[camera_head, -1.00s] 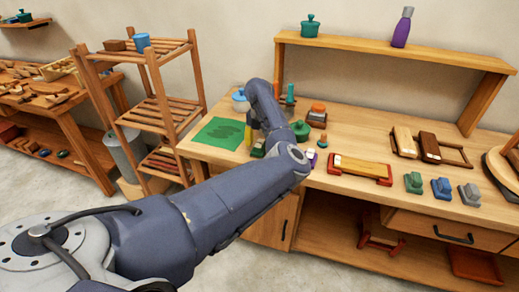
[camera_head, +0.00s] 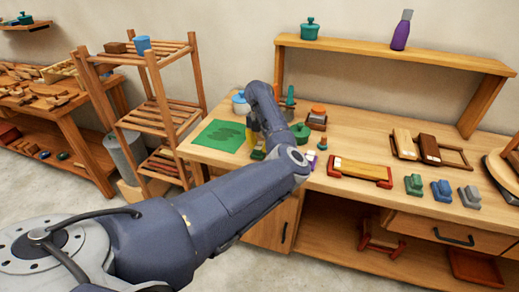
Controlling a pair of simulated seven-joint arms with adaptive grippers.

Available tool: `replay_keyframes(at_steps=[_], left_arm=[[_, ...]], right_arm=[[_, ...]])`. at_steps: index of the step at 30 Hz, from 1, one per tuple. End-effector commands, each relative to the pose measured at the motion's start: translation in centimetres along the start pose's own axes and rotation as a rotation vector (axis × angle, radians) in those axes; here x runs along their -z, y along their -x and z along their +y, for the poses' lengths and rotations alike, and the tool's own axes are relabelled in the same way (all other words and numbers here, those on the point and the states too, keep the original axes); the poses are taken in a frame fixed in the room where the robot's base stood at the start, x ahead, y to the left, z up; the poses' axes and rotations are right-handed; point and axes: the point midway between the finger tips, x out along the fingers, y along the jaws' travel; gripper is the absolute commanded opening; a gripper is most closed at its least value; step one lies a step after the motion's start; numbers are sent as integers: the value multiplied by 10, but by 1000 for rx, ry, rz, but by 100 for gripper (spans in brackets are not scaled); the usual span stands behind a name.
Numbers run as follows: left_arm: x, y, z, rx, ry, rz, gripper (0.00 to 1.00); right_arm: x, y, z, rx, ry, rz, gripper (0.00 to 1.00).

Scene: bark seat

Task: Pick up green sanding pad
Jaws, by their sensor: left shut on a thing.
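My left arm reaches in from the left and bends down over the near left part of the workbench. My left gripper (camera_head: 256,146) is low, close to the bench top, and largely hidden behind my own arm. A flat green sheet (camera_head: 218,134) lies on the bench just left of the gripper. My right gripper is not in view.
A red-ended wooden piece (camera_head: 360,170) and green (camera_head: 413,184), blue (camera_head: 441,190) and grey (camera_head: 469,195) blocks lie further right. A slatted rack (camera_head: 160,105) stands left.

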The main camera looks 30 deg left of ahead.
Motion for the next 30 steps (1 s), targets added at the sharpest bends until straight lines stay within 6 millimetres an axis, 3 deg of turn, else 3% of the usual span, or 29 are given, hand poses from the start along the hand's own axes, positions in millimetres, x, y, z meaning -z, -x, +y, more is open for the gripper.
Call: replay_keyframes(at_steps=[5,11,30], left_arm=[[0,5,0,0,0,0,0],[-1,27,0,1,1,-3,0],[-1,162,0,2,0,-3,0]], right_arm=[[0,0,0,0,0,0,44],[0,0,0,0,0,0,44],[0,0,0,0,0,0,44]])
